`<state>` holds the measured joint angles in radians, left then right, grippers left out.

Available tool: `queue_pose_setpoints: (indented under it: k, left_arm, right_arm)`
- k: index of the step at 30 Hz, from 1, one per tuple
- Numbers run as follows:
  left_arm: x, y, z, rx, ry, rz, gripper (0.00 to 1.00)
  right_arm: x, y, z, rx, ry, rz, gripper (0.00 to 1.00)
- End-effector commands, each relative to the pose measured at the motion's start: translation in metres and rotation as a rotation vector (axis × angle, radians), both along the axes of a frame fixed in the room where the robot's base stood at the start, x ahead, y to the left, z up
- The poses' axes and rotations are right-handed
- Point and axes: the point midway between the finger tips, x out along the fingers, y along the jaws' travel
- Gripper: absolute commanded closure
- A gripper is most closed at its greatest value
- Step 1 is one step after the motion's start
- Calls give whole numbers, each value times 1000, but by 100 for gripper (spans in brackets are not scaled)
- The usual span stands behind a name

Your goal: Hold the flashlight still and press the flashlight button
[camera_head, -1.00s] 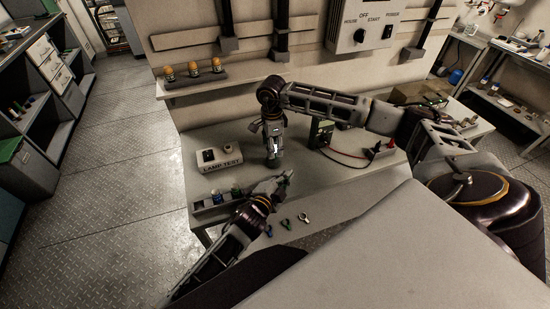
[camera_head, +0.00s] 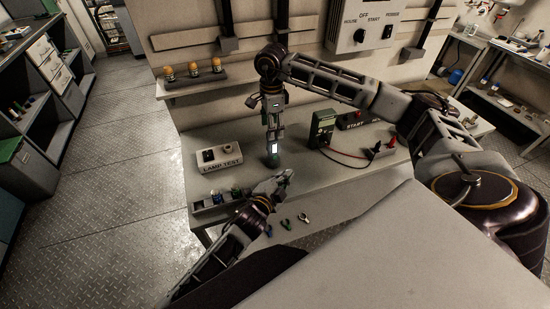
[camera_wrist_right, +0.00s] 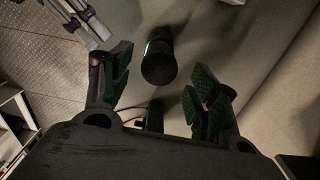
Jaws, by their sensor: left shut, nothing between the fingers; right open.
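The flashlight (camera_head: 272,158) stands upright on the workbench, a dark cylinder with a bright patch on its side. In the right wrist view, the dark round end of the flashlight (camera_wrist_right: 158,66) shows between the spread fingers. My right gripper (camera_head: 272,134) is open and points down directly above the flashlight, with its fingers apart from it in the right wrist view. My left gripper (camera_head: 285,177) is shut and empty, low over the bench just in front of the flashlight. The flashlight's button cannot be made out.
A LAMP TEST box (camera_head: 219,157) stands left of the flashlight. A small tray (camera_head: 208,205) and several small tools (camera_head: 287,222) lie near the front edge. A shelf (camera_head: 190,85) holds orange-topped items.

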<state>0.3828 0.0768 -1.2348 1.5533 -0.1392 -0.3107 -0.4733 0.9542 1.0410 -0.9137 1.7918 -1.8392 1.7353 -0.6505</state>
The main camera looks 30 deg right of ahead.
Motion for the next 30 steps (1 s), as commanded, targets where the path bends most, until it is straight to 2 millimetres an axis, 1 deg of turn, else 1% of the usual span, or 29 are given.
queue_pose_setpoints:
  k: [3, 9, 30]
  left_arm:
    - [0, 0, 0, 0, 0, 0, 100]
    - [0, 0, 0, 0, 0, 0, 100]
    - [0, 0, 0, 0, 0, 0, 100]
  right_arm:
    - [1, 0, 14, 0, -1, 0, 40]
    - [0, 0, 26, 0, 1, 1, 40]
    - [0, 0, 28, 0, 1, 1, 40]
